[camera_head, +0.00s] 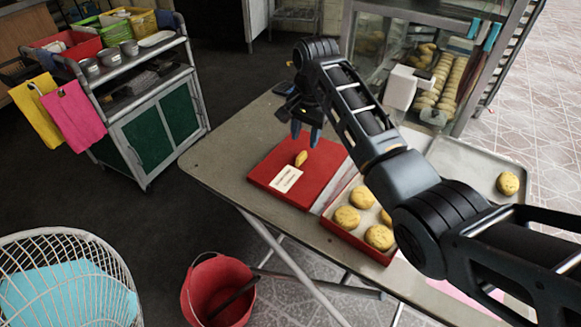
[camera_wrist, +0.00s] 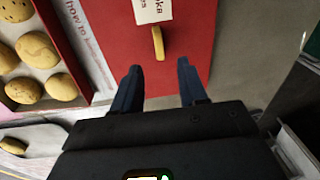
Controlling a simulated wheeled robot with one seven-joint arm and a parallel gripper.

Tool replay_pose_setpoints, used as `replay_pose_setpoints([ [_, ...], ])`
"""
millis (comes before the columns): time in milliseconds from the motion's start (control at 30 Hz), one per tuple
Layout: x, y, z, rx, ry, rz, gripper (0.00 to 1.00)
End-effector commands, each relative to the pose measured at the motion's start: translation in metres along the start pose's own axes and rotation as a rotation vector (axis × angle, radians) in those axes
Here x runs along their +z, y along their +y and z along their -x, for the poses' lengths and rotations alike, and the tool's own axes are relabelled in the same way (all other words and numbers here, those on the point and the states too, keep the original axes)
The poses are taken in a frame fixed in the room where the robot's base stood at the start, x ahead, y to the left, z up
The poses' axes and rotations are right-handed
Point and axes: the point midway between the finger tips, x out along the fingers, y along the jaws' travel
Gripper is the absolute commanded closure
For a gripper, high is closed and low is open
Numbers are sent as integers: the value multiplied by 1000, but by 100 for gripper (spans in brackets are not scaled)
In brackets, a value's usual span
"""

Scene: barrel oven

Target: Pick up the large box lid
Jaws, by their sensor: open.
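The large box lid (camera_head: 263,174) is a flat red panel lying on the table, with a white label (camera_head: 286,179) and a small yellow handle (camera_head: 301,158) on top. In the wrist view the red lid (camera_wrist: 186,90) fills the middle, with the yellow handle (camera_wrist: 158,43) beyond the fingertips. My gripper (camera_head: 306,134) is above the far part of the lid, pointing down. Its two blue fingers are apart with nothing between them, and the gripper in the wrist view (camera_wrist: 160,72) is a little short of the handle, not touching it.
A red box (camera_head: 342,227) with several round pastries sits right of the lid. A metal tray (camera_head: 469,163) with a pastry lies farther right. A glass cabinet (camera_head: 480,40) stands behind the table. The table (camera_head: 222,150) is bare left of the lid. A red bucket (camera_head: 218,290) is on the floor.

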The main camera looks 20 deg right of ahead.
Motion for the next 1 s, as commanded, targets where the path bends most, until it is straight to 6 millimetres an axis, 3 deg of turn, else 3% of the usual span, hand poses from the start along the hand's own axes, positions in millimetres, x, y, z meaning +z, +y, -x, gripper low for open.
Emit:
replay_pose_setpoints([
  [133,-6,1,17,79,-44,-48,57],
  [267,-6,3,16,101,-57,-61,57],
  [567,-5,5,-13,101,-56,-61,57],
  [800,-4,5,-47,100,-56,-60,57],
  [1000,-3,6,-57,98,-54,-60,57],
])
